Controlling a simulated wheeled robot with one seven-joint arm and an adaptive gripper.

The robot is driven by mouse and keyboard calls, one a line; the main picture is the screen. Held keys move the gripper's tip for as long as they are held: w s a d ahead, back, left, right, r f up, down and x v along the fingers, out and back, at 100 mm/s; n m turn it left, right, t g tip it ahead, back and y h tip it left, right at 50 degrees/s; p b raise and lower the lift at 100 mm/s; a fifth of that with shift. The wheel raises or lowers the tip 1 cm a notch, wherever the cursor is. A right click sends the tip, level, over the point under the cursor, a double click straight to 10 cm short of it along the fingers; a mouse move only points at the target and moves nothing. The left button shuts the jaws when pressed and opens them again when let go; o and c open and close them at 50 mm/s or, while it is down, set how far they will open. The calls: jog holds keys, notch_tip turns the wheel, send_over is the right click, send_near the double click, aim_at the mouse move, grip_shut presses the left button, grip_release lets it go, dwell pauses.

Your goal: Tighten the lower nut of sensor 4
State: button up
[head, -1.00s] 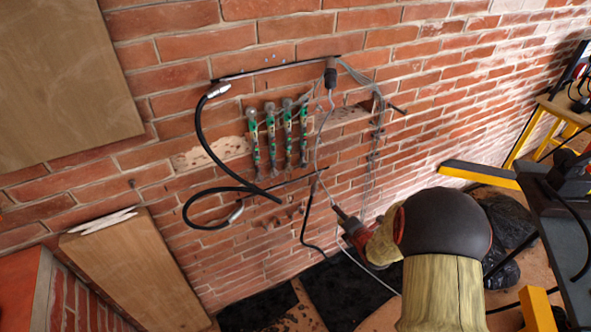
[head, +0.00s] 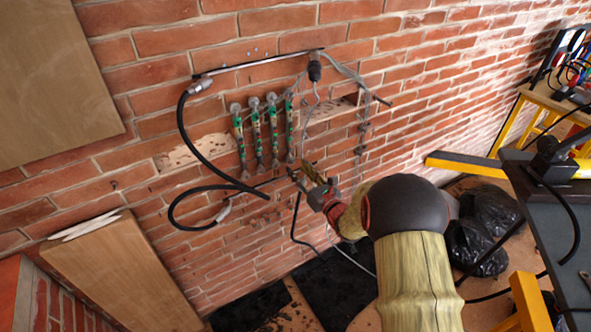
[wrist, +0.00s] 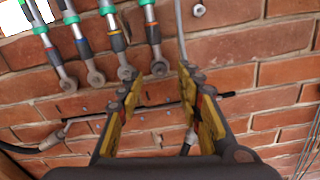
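Several green sensors hang side by side on the brick wall; labels are not readable. The rightmost sensor (head: 289,130), apparently sensor 4, also shows in the wrist view (wrist: 151,28). Its lower end has a round grey fitting (wrist: 158,67); the nut itself is too small to make out clearly. My gripper (head: 306,170) is just right of and below that lower end in the head view. In the wrist view my gripper (wrist: 172,70) has its yellow-padded fingers apart with nothing between them.
A black hose (head: 182,125) loops left of the sensors. Grey cables (head: 363,115) hang to their right. A thin dark rod (wrist: 90,117) runs along the wall below the sensors. A wooden board (head: 120,270) leans at lower left, and black bags (head: 480,245) lie at right.

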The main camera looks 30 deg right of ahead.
aim_at(292, 162)
jog(key=shift+w, duration=1.3)
jog(key=shift+c, duration=1)
grip_shut()
